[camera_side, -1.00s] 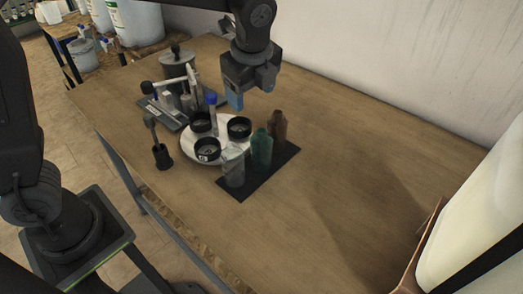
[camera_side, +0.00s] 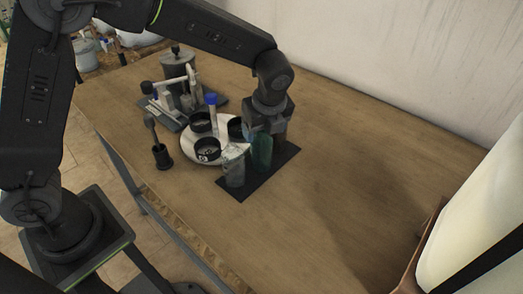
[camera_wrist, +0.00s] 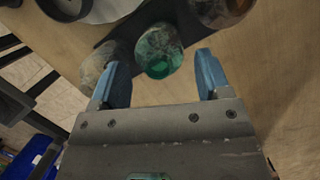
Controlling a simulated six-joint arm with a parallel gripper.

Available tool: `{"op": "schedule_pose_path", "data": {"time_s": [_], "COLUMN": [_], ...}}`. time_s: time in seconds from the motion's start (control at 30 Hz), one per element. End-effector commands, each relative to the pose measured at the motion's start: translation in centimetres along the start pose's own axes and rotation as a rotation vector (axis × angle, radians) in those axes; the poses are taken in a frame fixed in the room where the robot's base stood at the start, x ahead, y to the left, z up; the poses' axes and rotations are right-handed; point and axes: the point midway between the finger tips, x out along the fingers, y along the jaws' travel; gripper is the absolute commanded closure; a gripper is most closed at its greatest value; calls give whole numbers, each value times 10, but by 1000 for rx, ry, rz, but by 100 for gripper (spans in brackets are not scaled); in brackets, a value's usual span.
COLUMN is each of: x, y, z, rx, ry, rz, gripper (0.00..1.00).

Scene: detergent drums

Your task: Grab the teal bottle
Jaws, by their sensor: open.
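The teal bottle (camera_side: 262,153) stands upright on a dark mat (camera_side: 250,187), between a clear bottle (camera_side: 233,167) and a brown bottle (camera_side: 280,138). My gripper (camera_side: 263,133) is low over the mat, at the upper part of the teal bottle and hiding its neck and most of the brown bottle. In the wrist view my gripper (camera_wrist: 158,82) is open, its two blue fingers wide apart. The teal bottle (camera_wrist: 159,52) is seen from above, just ahead of the gap between the fingertips. The left finger overlaps the clear bottle (camera_wrist: 100,68). Whether a finger touches a bottle, I cannot tell.
A round white tray (camera_side: 215,158) with black cups and a blue-capped tube (camera_side: 212,108) sits left of the bottles. A black stand (camera_side: 162,157) and a metal apparatus (camera_side: 180,95) are farther left. The table's right side is clear.

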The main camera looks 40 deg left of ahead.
Motion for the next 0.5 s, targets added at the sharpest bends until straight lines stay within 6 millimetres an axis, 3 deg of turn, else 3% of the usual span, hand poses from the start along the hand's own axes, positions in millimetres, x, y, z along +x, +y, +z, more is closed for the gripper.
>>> {"op": "schedule_pose_path", "data": {"time_s": [0.23,0.5], "x": [37,44], "y": [2,2], "z": [-1,-1], "rx": [-1,0], "ry": [1,0], "rz": [4,1], "gripper": [30,30]}}
